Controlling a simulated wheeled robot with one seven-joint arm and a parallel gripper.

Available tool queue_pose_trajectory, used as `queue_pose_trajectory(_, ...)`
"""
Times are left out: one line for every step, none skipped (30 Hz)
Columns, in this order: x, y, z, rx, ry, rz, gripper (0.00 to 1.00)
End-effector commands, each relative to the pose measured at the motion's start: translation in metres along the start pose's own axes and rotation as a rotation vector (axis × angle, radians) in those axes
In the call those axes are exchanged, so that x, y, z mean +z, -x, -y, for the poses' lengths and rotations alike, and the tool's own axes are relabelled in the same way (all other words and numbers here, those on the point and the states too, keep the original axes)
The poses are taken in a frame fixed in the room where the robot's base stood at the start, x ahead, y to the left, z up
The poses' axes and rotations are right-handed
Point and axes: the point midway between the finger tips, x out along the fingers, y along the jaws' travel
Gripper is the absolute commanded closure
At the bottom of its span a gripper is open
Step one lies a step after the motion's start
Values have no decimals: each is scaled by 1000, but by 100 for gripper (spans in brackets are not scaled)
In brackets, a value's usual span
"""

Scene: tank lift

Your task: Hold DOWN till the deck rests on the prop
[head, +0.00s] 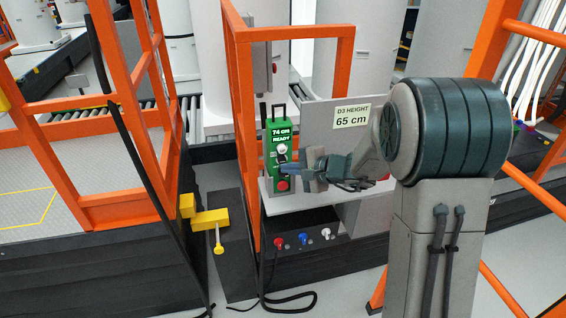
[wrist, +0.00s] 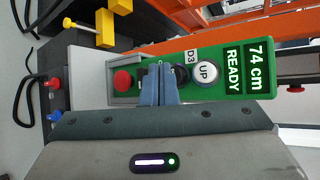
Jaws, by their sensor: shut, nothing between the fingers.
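The green control panel (head: 281,142) stands on a grey shelf and its display reads 74 cm, READY. In the wrist view the panel (wrist: 222,62) lies sideways, with the white UP button (wrist: 206,72) and a red button (wrist: 123,80). My gripper (head: 282,169) is shut and empty, its blue fingertips (wrist: 160,70) over the dark button between those two. They mostly hide that button; I cannot tell whether they touch or press it. A yellow prop (head: 208,219) stands beside the dark-sided deck (head: 90,262) at left. Contact between deck and prop is unclear.
A sign (head: 351,117) reads D3 HEIGHT 65 cm. Orange rails (head: 240,95) stand around the panel. Red, blue and white connectors (head: 303,239) sit below the shelf (head: 320,202). A black cable (head: 290,303) lies on the floor.

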Motion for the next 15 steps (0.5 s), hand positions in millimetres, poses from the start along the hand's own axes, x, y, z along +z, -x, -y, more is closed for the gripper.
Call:
queue_pose_trajectory(-2,-2,0,-1,1,0,100)
queue_pose_trajectory(-2,-3,0,-1,1,0,100)
queue_pose_trajectory(-3,-4,0,-1,1,0,100)
queue_pose_trajectory(-3,-4,1,0,1,0,100)
queue_pose_trajectory(-3,-4,2,0,1,0,100)
queue_pose_trajectory(-3,-4,2,0,1,0,100)
queue_pose_trajectory(-3,-4,2,0,1,0,100)
queue_pose_trajectory(-3,-4,3,0,0,0,100)
queue_pose_trajectory(-3,-4,3,0,0,0,100)
queue_pose_trajectory(-3,-4,3,0,0,0,100)
queue_pose_trajectory(-3,-4,3,0,0,0,100)
queue_pose_trajectory(-3,-4,3,0,0,0,100)
queue_pose_trajectory(-3,-4,3,0,0,0,100)
queue_pose_trajectory(-3,-4,3,0,0,0,100)
queue_pose_trajectory(-3,-4,3,0,0,0,100)
